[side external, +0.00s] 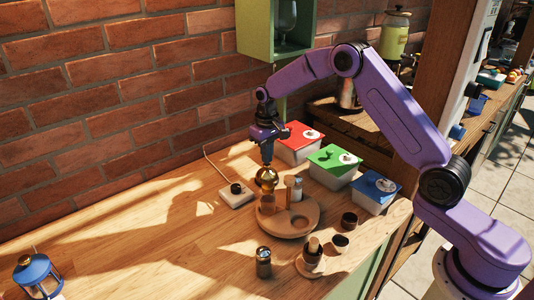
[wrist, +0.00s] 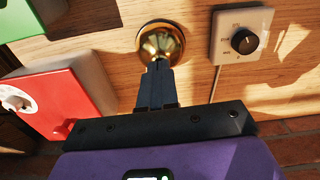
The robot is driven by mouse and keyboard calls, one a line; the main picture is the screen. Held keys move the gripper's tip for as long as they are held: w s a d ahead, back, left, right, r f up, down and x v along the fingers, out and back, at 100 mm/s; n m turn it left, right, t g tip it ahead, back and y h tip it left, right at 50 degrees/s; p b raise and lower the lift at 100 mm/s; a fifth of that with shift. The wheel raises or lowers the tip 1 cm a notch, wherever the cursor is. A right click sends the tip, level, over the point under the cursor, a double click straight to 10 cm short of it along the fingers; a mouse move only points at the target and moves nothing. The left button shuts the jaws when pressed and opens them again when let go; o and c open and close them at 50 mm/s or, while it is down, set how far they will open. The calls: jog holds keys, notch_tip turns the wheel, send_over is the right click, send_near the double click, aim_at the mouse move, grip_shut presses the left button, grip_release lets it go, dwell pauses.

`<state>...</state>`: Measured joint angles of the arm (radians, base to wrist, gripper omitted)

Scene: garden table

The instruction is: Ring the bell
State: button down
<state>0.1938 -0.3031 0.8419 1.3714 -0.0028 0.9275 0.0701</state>
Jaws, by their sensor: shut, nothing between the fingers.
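The bell, a round shiny brass dome (side external: 267,178), stands on the wooden table behind the round wooden tray in the side view. In the wrist view the bell (wrist: 161,38) sits at the top middle, just beyond my fingertips. My gripper (side external: 267,162) points down right above the bell, its fingers shut together and empty. In the wrist view my gripper's tips (wrist: 158,66) overlap the near edge of the bell. I cannot tell whether they touch it. The lower part of the bell is partly hidden in the side view.
A white box with a black knob (side external: 236,194) lies left of the bell, with a cord. Red (side external: 299,142), green (side external: 334,165) and blue (side external: 375,190) lidded boxes stand to the right. The round wooden tray (side external: 283,226) holds small items. A blue lantern (side external: 37,275) stands at front left.

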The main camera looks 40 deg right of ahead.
jog(key=shift+f, duration=0.65)
jog(key=shift+r, duration=0.9)
dwell(0.6)
jog(key=shift+r, duration=3)
